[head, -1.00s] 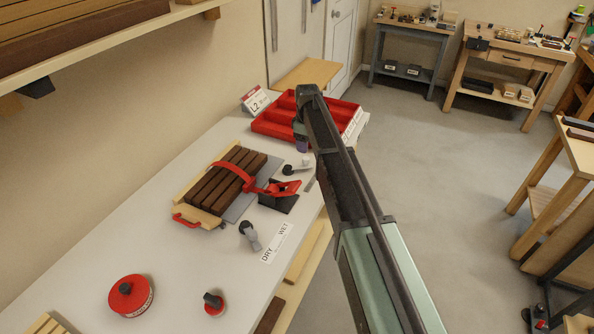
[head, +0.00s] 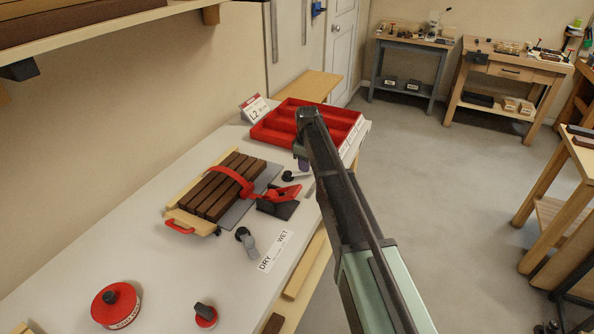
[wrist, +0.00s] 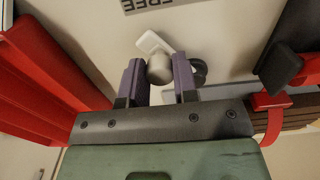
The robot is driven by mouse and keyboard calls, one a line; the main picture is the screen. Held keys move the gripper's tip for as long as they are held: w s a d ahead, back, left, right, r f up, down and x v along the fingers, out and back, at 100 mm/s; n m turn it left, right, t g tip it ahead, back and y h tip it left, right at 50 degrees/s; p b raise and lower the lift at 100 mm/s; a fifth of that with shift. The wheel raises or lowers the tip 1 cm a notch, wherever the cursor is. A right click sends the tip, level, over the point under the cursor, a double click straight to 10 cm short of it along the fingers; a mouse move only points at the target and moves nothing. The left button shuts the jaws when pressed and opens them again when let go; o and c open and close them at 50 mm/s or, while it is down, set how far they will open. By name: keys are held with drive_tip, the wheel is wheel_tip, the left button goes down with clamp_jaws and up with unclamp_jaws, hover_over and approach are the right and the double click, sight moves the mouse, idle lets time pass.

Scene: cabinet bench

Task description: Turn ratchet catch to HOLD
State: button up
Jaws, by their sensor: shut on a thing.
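The ratchet catch (head: 288,176) is a small lever with a black round hub on the bench, just beyond the red strap's ratchet. My gripper (head: 303,163) is down at the lever's end and partly hides it. In the wrist view, the two purple fingers of my gripper (wrist: 158,64) stand on either side of the catch's pale grey knob (wrist: 159,71) and are shut on it. The dark hub shows to the right, behind the right finger. A label reading FREE (wrist: 150,3) shows at the top edge. No HOLD mark is in view.
A red strap (head: 235,178) with a red-handled ratchet (head: 283,194) wraps brown wooden slats beside the catch. A red divided tray (head: 350,120) stands just behind my gripper. Nearer are a grey lever by the DRY/WET label (head: 274,252) and a red round tin (head: 117,306).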

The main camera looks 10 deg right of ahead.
drive_tip(key=shift+s, duration=0.15)
drive_tip(key=shift+s+a, duration=0.1)
drive_tip(key=shift+s, duration=0.75)
drive_tip(key=shift+s+a, duration=0.4)
drive_tip(key=shift+s, duration=0.35)
